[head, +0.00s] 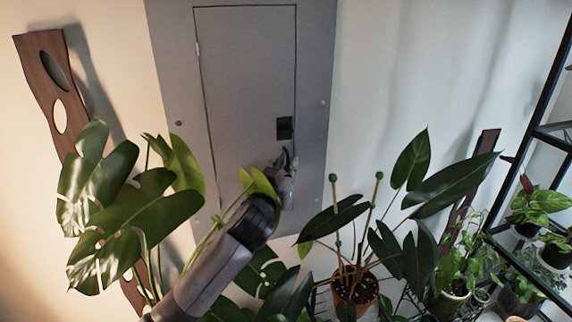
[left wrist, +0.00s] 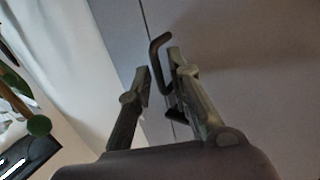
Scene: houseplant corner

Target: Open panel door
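The grey panel door (head: 245,75) sits flush in its grey frame (head: 314,75) on the wall, and its seams look closed. A small dark latch (head: 284,128) is near the door's right edge in the head view. In the left wrist view a dark bent handle (left wrist: 154,50) stands out beside the door seam. My left gripper (head: 284,160) is just below the latch. In the left wrist view its fingers (left wrist: 160,75) are apart, with the handle showing beyond and between their tips, partly hidden by the right finger. Contact cannot be told. My right gripper is not in view.
A large-leaved plant (head: 125,215) stands left of my left arm, with leaves close around it. A potted plant (head: 355,285) stands right of it, below the panel. A black shelf (head: 530,130) with several plants is at the right. Wooden decor (head: 45,70) hangs upper left.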

